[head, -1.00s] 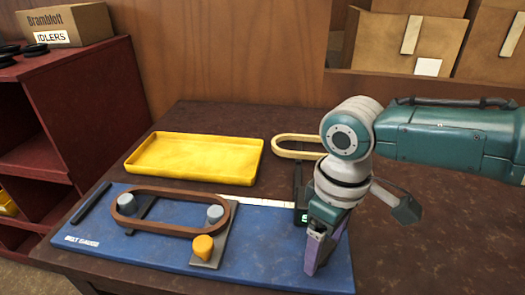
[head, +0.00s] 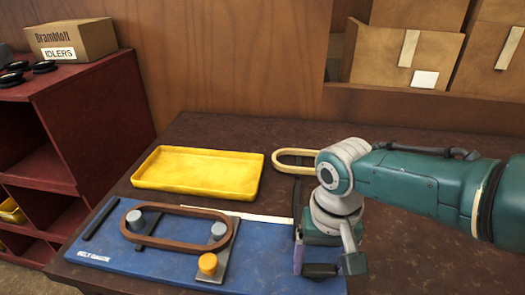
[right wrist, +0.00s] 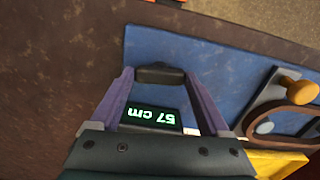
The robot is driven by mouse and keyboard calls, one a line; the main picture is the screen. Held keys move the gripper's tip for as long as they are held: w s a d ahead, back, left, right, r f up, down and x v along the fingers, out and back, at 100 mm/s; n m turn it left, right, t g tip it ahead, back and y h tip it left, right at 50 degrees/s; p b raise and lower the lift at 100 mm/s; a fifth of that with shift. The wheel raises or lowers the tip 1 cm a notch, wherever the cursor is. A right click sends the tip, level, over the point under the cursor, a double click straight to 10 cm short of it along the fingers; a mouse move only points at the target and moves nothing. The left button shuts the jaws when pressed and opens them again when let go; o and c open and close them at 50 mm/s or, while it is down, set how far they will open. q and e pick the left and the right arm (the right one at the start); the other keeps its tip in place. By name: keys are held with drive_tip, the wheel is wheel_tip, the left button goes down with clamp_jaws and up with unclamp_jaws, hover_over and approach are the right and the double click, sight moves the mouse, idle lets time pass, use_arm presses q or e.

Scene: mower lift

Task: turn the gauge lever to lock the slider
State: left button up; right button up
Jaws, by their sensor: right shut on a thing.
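The blue belt gauge board (head: 180,255) lies on the table. A brown belt (head: 180,243) loops around two grey pegs on it. The slider plate (head: 217,262) bears the right peg and a yellow knob (head: 208,264). My right gripper (head: 318,270) is low over the board's right end. In the right wrist view its purple fingers (right wrist: 160,76) are shut on a dark block, which may be the gauge lever (right wrist: 160,73). The display (right wrist: 150,116) between the fingers reads 57 cm, upside down. It is hidden in the head view. My left gripper is out of view.
A yellow tray (head: 198,174) stands behind the board. A pale belt (head: 285,164) lies behind my right arm. A red shelf (head: 80,110) with a box (head: 72,40) is at left. Cardboard bins (head: 405,55) are at the back. A dark bar (head: 100,218) lies on the board's left end.

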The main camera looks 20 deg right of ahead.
sight(319, 268)
drive_tip(key=shift+m, duration=0.6)
drive_tip(key=o, duration=1.2)
drive_tip(key=shift+r, duration=0.1)
drive_tip(key=shift+r+p, duration=0.35)
drive_tip(key=shift+p, duration=0.15)
wheel_tip(319, 268, up, 9)
drive_tip(key=p, duration=0.5)
